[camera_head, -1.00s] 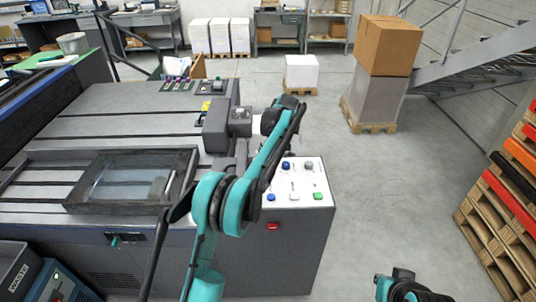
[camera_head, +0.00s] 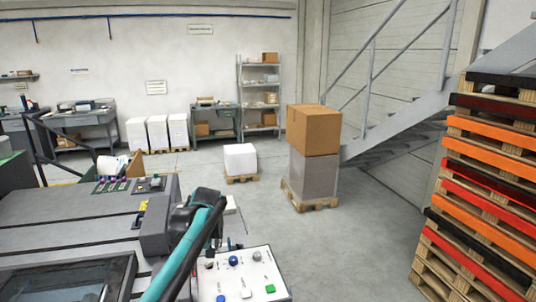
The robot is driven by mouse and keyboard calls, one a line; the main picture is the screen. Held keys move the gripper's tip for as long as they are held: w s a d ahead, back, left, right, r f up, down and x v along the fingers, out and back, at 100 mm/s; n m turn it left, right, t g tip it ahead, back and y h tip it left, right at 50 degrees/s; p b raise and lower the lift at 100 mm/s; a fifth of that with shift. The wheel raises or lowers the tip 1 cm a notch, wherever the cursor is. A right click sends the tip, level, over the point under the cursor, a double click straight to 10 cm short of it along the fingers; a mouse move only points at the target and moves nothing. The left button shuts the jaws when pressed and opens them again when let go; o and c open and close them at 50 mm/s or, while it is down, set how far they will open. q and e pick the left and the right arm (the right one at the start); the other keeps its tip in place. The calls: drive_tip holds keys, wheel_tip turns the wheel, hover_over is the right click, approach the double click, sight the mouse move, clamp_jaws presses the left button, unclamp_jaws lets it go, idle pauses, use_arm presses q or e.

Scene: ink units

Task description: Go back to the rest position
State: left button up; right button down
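My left arm (camera_head: 187,250) comes up from the bottom edge, teal and black, over the grey machine beside its control panel. Its upper end stands near a dark grey block on the machine. My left gripper cannot be made out there. My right arm and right gripper are outside the view. No object is seen held.
The grey machine (camera_head: 65,238) fills the lower left, with a white control panel (camera_head: 240,280) of coloured buttons. Boxes on a pallet (camera_head: 313,130) stand mid-floor. Stacked coloured pallets (camera_head: 480,190) and a staircase (camera_head: 400,135) bound the right. Grey floor (camera_head: 345,255) is clear between.

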use_arm(q)
drive_tip(key=s+m+t+h+b, duration=0.15)
drive_tip(key=s+m, duration=0.25)
drive_tip(key=s, duration=1.5)
drive_tip(key=s+d+f+m+t, duration=0.1)
drive_tip(key=s+d+f+m, duration=0.1)
drive_tip(key=s+f, duration=0.7)
drive_tip(key=s, duration=0.4)
drive_tip(key=shift+h, duration=0.35)
